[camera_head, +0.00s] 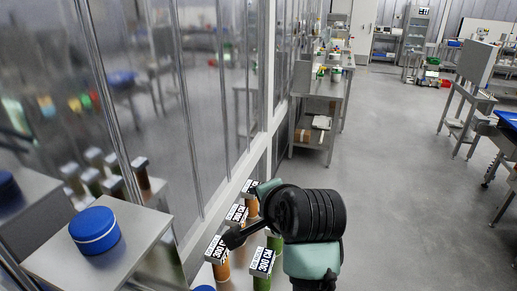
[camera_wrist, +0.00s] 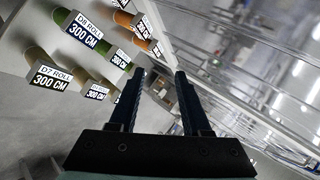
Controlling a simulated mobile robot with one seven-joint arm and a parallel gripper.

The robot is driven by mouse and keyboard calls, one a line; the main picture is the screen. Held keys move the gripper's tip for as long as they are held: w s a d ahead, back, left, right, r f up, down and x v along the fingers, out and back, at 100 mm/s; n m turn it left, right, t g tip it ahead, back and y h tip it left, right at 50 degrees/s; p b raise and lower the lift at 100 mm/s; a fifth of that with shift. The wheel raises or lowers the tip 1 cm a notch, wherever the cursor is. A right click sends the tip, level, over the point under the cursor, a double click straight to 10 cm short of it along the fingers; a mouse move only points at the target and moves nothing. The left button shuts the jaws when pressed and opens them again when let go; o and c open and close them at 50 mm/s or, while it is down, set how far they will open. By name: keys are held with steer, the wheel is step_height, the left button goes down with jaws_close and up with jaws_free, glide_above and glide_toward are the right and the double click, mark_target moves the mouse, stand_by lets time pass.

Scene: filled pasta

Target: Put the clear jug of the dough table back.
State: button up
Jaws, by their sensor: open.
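I cannot make out the clear jug in either view. My gripper (camera_wrist: 160,74) is open in the wrist view, and nothing shows between its two dark fingers. In the head view my gripper (camera_head: 233,238) is partly hidden by my arm and is beside the labelled rolls near the glass wall. A steel table (camera_head: 335,68) with small coloured items on top stands farther along the wall. Those items are too small to tell, and I cannot tell whether this is the dough table.
Several rolls with "300 CM" labels (camera_head: 217,250) stand close to my gripper; the labels also show in the wrist view (camera_wrist: 84,29). A blue round container (camera_head: 94,230) sits on a steel surface at the left. The grey floor (camera_head: 400,190) is open to the right.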

step_height(320, 180, up, 18)
steer(key=s+a+n+t, duration=0.2)
steer(key=n+t, duration=0.4)
steer(key=t, duration=0.1)
steer(key=s+d+r+n+t+h, duration=0.1)
steer(key=s+r+n+t+h, duration=0.2)
steer(key=s+r, duration=1.4)
step_height(320, 180, up, 3)
steer(key=n+t, duration=0.3)
steer(key=t, duration=0.4)
steer(key=shift+s+d, duration=0.15)
steer(key=shift+d, duration=0.1)
steer(key=shift+r, duration=0.1)
